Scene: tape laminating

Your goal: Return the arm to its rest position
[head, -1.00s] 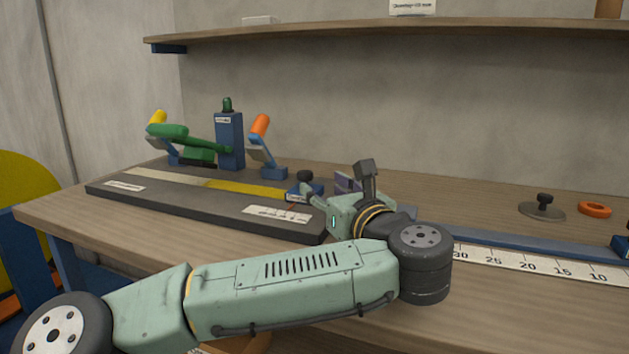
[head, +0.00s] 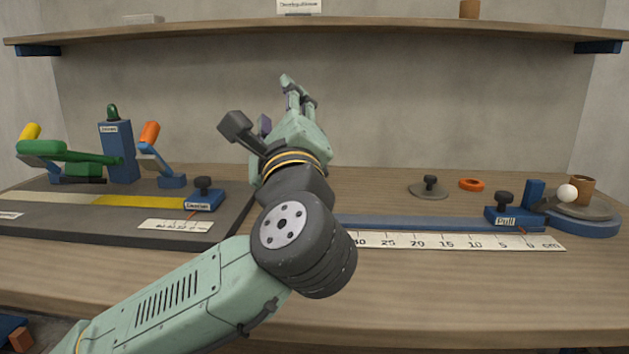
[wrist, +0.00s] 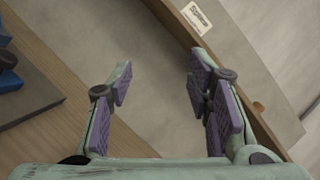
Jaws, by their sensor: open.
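My arm reaches up from the lower left in the head view. My gripper (head: 291,88) is raised above the bench and points up toward the back wall, a little below the shelf. In the wrist view my gripper (wrist: 160,90) has its two purple-padded fingers spread well apart, with nothing between them. It touches no object that I can see. My arm hides part of the bench between the laminating board and the ruler.
A dark board (head: 80,227) with yellow tape, levers and a blue post (head: 117,152) stands at left. A blue rail (head: 420,223) with a ruler and a "Pull" slider (head: 512,217) runs right. An orange ring (head: 471,184) lies behind. A shelf (head: 400,33) spans overhead.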

